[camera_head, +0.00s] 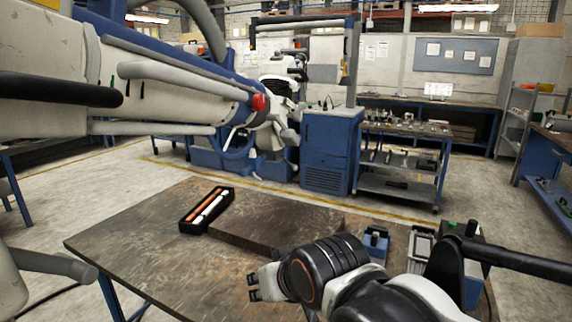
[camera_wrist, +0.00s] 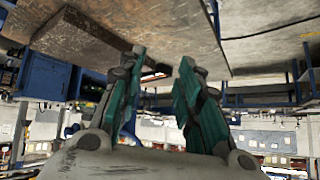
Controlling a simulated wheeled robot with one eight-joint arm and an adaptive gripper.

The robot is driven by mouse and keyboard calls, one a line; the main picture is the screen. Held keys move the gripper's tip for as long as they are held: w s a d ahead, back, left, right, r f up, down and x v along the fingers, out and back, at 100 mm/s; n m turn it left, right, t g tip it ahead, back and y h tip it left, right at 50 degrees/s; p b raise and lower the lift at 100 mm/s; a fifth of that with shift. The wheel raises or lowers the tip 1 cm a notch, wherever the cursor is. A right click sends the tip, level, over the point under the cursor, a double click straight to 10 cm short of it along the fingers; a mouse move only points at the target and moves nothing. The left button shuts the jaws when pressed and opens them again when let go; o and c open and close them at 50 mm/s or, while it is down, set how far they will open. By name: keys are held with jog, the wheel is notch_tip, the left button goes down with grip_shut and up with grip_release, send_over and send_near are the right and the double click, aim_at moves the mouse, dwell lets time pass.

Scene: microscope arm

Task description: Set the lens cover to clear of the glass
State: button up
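No lens cover or glass can be made out in either view. A large white and blue jointed arm (camera_head: 170,75) reaches in from the left, with a red knob (camera_head: 259,102) near its far end; I cannot tell whether it is the microscope arm. My gripper (camera_head: 254,288) is low over the near part of the table in the head view, pointing left. In the wrist view my gripper (camera_wrist: 163,62) shows two teal-padded fingers apart, with nothing held between them.
A brown worktable (camera_head: 150,240) fills the foreground. A blue cabinet (camera_head: 329,150) and shelved cart (camera_head: 400,185) stand behind. The table's left part is clear.

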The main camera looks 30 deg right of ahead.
jog(key=w+d+r+m+t+y+p, duration=0.15)
jog(key=w+r+m, duration=0.25)
jog(key=w+m, duration=0.45)
jog(key=w+d+r+m+t+y+p, duration=0.1)
jog(key=w+r+m+p, duration=0.3)
jog(key=w, duration=0.7)
jog(key=m+t+h+p, duration=0.3)
jog(key=m+t, duration=0.4)
jog(key=m, duration=1.8)
send_near(291, 165)
jog(key=shift+n+g, duration=0.25)
jog(key=w, duration=1.1)
jog(key=shift+w+d, duration=0.2)
jog(key=shift+d, duration=0.1)
jog(key=shift+c, duration=0.2)
grip_shut()
